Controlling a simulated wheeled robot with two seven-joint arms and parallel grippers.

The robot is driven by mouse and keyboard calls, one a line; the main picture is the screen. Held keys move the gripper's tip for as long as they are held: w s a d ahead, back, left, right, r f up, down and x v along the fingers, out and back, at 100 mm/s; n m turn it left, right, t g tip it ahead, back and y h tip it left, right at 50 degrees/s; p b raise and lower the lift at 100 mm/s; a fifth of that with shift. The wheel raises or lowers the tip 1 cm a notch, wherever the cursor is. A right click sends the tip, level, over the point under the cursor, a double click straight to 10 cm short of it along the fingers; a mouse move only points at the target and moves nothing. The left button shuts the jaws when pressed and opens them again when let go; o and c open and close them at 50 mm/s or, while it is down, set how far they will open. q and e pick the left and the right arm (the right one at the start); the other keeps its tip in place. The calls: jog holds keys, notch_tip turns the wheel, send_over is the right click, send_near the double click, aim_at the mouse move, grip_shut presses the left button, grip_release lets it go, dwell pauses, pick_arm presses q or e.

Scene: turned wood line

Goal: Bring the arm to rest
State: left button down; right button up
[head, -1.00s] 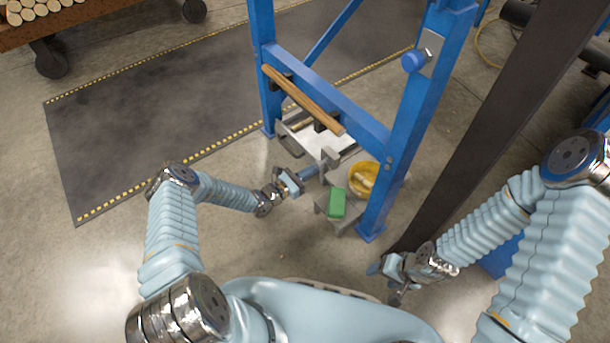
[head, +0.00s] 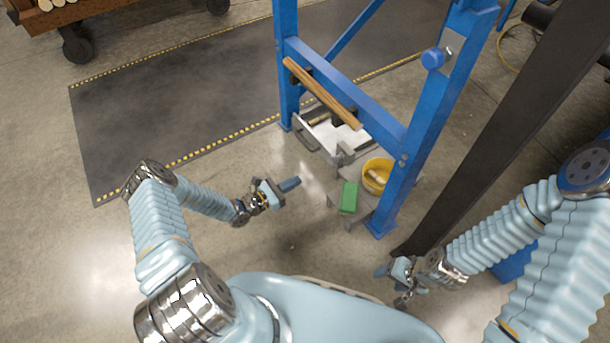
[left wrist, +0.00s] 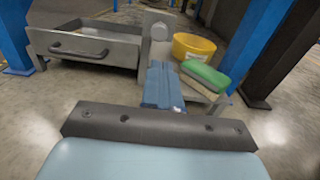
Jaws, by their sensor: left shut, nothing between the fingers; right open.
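My left arm comes in from the left in the head view. Its gripper (head: 290,184) is shut and empty, over bare floor to the left of the grey bench under the blue frame. In the left wrist view its blue fingers (left wrist: 160,85) are together, with the bench behind them. My right gripper (head: 388,283) is at the lower right in the head view, open, apart from the bench and low beside the dark beam.
A blue frame (head: 397,190) carries a wooden bar (head: 320,92). A dark beam (head: 500,125) slants at right. Floor at left is clear.

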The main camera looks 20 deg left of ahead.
pick_arm(q)
jog(key=shift+s+a, duration=0.35)
jog(key=shift+s, duration=0.1)
jog(key=s+d+r+m+g+h+p, duration=0.1)
jog(key=s+d+r+m+g+p, duration=0.25)
jog(key=s+d+m+g, duration=1)
jog(key=s+a+r+m+g+y+p, duration=0.2)
jog(key=s+m+g+y, duration=0.1)
jog(key=s+m+y, duration=0.5)
jog(key=r+m+t+p, duration=0.1)
jog(key=r+m, duration=0.1)
jog(key=s+r+m+t, duration=0.1)
jog(key=r+m+t, duration=0.1)
jog(key=r, duration=0.1)
jog(key=shift+d+r+m+p, duration=0.1)
jog(key=shift+m+p, duration=0.25)
